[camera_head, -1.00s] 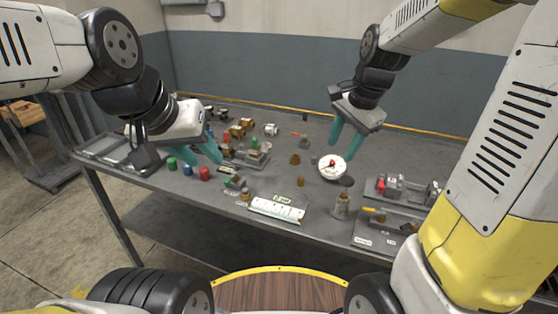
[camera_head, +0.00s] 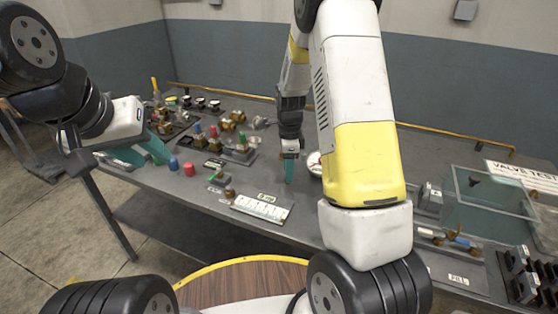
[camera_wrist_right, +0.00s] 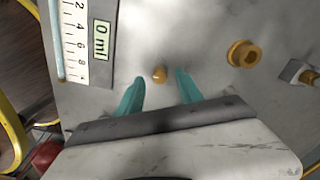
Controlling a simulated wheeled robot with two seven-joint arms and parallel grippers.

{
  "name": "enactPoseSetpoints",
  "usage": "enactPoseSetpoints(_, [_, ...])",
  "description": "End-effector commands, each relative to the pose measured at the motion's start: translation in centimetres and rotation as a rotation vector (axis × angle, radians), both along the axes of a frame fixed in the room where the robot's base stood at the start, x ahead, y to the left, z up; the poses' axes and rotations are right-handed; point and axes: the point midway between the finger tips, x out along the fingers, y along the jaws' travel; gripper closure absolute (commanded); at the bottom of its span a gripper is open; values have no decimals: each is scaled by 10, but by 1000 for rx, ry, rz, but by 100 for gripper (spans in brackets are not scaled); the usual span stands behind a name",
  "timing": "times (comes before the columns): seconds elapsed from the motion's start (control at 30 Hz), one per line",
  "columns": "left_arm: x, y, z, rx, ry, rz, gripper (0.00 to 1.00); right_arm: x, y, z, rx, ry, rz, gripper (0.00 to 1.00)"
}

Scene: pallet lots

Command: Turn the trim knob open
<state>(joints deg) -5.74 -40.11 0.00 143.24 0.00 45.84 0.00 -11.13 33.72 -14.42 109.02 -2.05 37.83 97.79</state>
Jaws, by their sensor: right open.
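A small round brass knob (camera_wrist_right: 159,75), which looks like the trim knob, sits on the grey bench in the right wrist view. It lies between and slightly beyond the teal fingertips of my right gripper (camera_wrist_right: 160,84). The fingers stand apart on either side of it, not visibly touching it. In the head view my right gripper (camera_head: 289,180) points down behind the white scale plate, and the knob cannot be made out there. My left gripper (camera_head: 150,160) has its teal fingers apart and empty, at the bench's left front edge.
A white scale plate (camera_head: 262,208) with a display reading "0 ml" (camera_wrist_right: 101,40) lies beside the knob. A larger brass fitting (camera_wrist_right: 244,54) is to the right. A round white gauge (camera_head: 314,163) is partly behind my right arm. Red (camera_head: 189,169) and blue (camera_head: 174,164) caps stand near the left gripper.

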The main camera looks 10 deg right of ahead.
Motion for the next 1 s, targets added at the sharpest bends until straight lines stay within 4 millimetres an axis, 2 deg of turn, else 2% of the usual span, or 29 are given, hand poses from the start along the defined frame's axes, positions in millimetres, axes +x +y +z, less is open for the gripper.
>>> enactPoseSetpoints(0.17, [0, 0, 0, 0, 0, 0, 64, 0, -1, -15, 0, 0, -1, 57])
enactPoseSetpoints(0.43, [0, 0, 0, 0, 0, 0, 64, 0, 0, -17, 0, -1, 0, 57])
enactPoseSetpoints(0.47, [0, 0, 0, 0, 0, 0, 64, 0, 0, -17, 0, -1, 0, 59])
enactPoseSetpoints(0.67, [0, 0, 0, 0, 0, 0, 64, 0, 0, -17, 0, -1, 1, 98])
enactPoseSetpoints(1.0, [0, 0, 0, 0, 0, 0, 64, 0, 0, -17, 0, -1, 20, 100])
